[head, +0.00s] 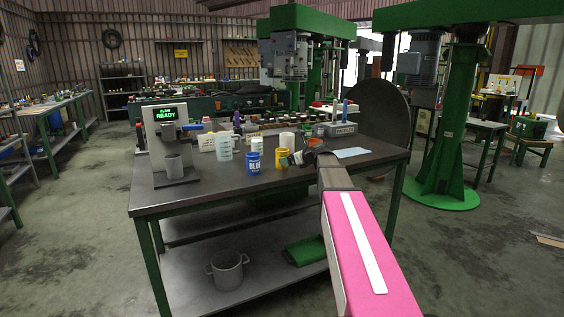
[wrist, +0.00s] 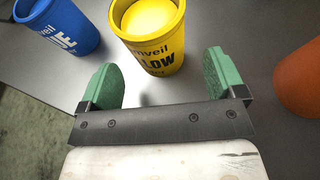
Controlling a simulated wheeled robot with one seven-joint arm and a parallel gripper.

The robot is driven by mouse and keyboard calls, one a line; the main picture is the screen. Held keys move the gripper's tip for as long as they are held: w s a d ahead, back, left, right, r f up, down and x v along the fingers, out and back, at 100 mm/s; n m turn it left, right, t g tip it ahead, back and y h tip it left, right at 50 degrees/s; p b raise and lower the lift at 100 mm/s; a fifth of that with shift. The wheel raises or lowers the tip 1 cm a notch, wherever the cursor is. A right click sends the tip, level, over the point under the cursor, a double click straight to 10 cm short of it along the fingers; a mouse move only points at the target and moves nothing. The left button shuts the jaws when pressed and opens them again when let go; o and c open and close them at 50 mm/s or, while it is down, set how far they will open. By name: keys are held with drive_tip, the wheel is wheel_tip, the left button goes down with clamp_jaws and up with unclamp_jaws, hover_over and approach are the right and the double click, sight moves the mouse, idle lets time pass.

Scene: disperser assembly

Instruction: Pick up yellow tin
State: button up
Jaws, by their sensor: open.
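The yellow tin (wrist: 155,50) stands upright on the table in the wrist view, with dark lettering on its side and a yellow top. In the head view the yellow tin (head: 281,157) stands right of the blue tin, close to my gripper (head: 294,160). In the wrist view my gripper (wrist: 162,82) is open, with its two green fingers apart and nothing between them. The yellow tin is just ahead of the fingers, roughly centred on the gap.
A blue tin (wrist: 57,27) stands left of the yellow tin, also seen in the head view (head: 254,162). An orange-brown object (wrist: 300,80) is at the right. The dark table (head: 215,194) also carries a display machine (head: 168,140) and a clear beaker (head: 223,147).

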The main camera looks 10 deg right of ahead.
drive_tip(key=x, duration=0.5)
drive_tip(key=shift+s, duration=0.1)
drive_tip(key=c, duration=1.2)
drive_tip(key=shift+o, duration=0.2)
drive_tip(key=shift+r, duration=0.3)
